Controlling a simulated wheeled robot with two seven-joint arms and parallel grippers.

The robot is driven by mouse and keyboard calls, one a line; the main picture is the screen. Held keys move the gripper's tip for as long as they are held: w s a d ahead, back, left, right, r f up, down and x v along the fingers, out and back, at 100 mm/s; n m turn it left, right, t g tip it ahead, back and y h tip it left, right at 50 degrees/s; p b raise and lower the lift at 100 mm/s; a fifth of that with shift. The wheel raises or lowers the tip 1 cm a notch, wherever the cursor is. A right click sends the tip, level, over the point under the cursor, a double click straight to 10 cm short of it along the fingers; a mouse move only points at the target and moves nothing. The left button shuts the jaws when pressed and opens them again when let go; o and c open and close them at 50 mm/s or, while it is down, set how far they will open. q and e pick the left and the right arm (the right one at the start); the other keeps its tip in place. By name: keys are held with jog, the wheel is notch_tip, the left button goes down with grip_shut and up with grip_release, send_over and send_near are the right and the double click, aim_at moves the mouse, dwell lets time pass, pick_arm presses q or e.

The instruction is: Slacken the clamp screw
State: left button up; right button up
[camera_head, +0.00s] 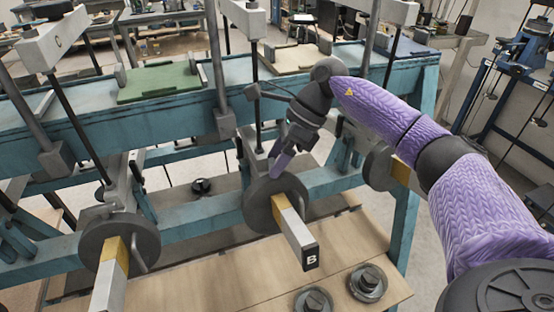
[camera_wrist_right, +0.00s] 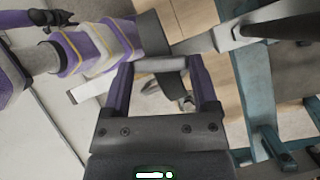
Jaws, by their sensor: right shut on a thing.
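The weight on lever B is a dark grey disc (camera_head: 259,212) around a pale bar (camera_head: 299,240) with a yellow band and a black B on its end. My right gripper (camera_head: 283,163) reaches down to the top of this disc. In the right wrist view, my right gripper (camera_wrist_right: 160,75) is shut, its two purple fingers on either side of a grey piece (camera_wrist_right: 160,64) at the disc, which I take for the clamp screw. Its shape is largely hidden by the fingers and wrist. My left gripper is not in view.
Upright rods and the blue-green frame (camera_head: 185,213) crowd the space. Two loose round weights (camera_head: 314,300) lie on the wooden board (camera_head: 200,290).

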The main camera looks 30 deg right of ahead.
jog(key=shift+w+f+n+g+y+b, duration=0.15)
jog(key=shift+n+g+y+b, duration=0.25)
jog(key=shift+n+g+b, duration=0.75)
jog(key=shift+n+p, duration=0.4)
jog(key=shift+n, duration=0.15)
jog(key=shift+d, duration=0.1)
jog(key=o, duration=1.1)
jog(key=p+v, duration=0.1)
jog(key=v, duration=0.4)
jog(key=p+v, duration=0.1)
jog(key=v, duration=0.4)
jog(key=shift+s+p, duration=0.2)
jog(key=shift+p, duration=0.15)
